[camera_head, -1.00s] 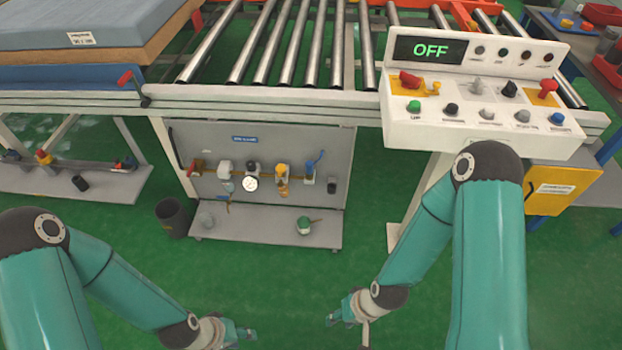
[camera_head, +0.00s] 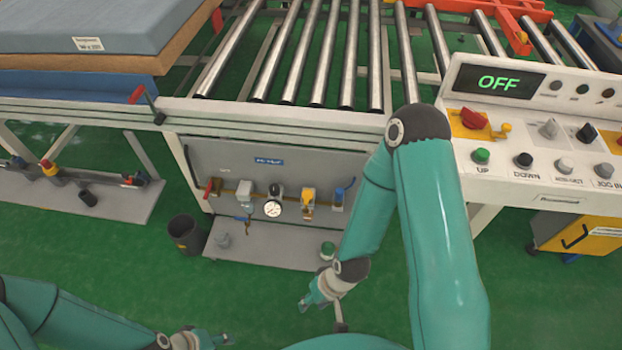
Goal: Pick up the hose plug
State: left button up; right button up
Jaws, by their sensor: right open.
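I cannot tell for sure which small part is the hose plug.
A dark bin (camera_head: 186,236) stands left of the shelf. A round gauge (camera_head: 273,209) and valves sit on the panel. The roller conveyor (camera_head: 315,60) is above, with a mattress (camera_head: 110,30) at left. A control console (camera_head: 530,140) reading OFF is at right. Green floor is free in front.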

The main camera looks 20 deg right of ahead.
aim_at(340, 192)
jog(key=z, duration=0.1)
jog(key=i, duration=0.95)
jog(key=z, duration=0.5)
